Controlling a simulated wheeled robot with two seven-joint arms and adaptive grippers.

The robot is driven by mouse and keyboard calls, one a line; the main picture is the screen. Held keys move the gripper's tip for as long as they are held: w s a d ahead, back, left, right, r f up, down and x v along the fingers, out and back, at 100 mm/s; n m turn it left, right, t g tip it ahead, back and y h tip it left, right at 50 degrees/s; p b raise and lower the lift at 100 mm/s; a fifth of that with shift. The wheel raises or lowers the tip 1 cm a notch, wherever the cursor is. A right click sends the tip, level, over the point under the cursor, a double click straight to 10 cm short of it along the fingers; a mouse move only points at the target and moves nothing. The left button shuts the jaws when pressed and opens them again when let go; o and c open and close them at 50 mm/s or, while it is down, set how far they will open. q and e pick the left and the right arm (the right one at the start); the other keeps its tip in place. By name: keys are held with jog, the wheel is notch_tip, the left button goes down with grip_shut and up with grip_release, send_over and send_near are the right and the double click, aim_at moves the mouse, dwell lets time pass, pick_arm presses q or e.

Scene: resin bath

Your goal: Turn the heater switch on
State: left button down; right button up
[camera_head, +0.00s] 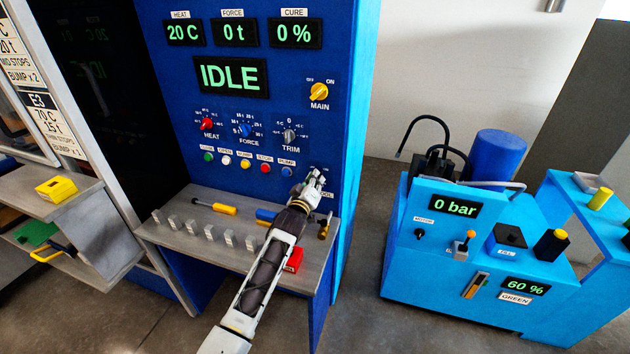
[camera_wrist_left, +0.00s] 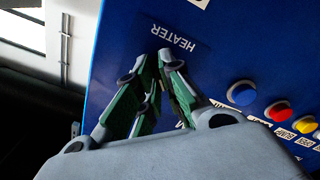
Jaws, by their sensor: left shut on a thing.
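The heater switch is hidden behind my left gripper (camera_head: 316,178) at the lower right of the blue press panel (camera_head: 275,120). In the left wrist view the HEATER label (camera_wrist_left: 175,38), upside down, shows just past the fingertips. My left gripper (camera_wrist_left: 163,62) has its green-padded fingers drawn together at the panel face, shut on the switch. The knob itself and the way it points cannot be seen. Small OFF and ON marks show just above the gripper in the head view. My right gripper is in neither view.
Coloured buttons (camera_head: 245,163) lie left of my gripper, with the yellow MAIN knob (camera_head: 319,92) above. The display (camera_head: 231,75) reads IDLE and HEAT (camera_head: 185,33) reads 20 C. A grey shelf (camera_head: 165,236) with blocks and tools lies below my arm. A light-blue pump unit (camera_head: 400,270) stands right.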

pick_arm(q)
jog(key=shift+r+m+p, duration=0.15)
jog(key=shift+m+p, duration=0.3)
jog(key=shift+m, duration=3.85)
jog(key=shift+r+m+p, duration=0.1)
jog(key=shift+m+p, duration=0.35)
jog(key=shift+m, duration=3.85)
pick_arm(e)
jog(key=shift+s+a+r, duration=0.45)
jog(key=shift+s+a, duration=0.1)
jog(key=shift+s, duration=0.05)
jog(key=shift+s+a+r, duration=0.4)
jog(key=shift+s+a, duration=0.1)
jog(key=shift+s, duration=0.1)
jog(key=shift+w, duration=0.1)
pick_arm(q)
jog(key=c, duration=1.6)
grip_release()
jog(key=shift+o, duration=0.2)
jog(key=shift+w+f, duration=0.1)
jog(key=shift+f, duration=0.05)
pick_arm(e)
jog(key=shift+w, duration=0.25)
pick_arm(q)
jog(key=shift+d, duration=0.1)
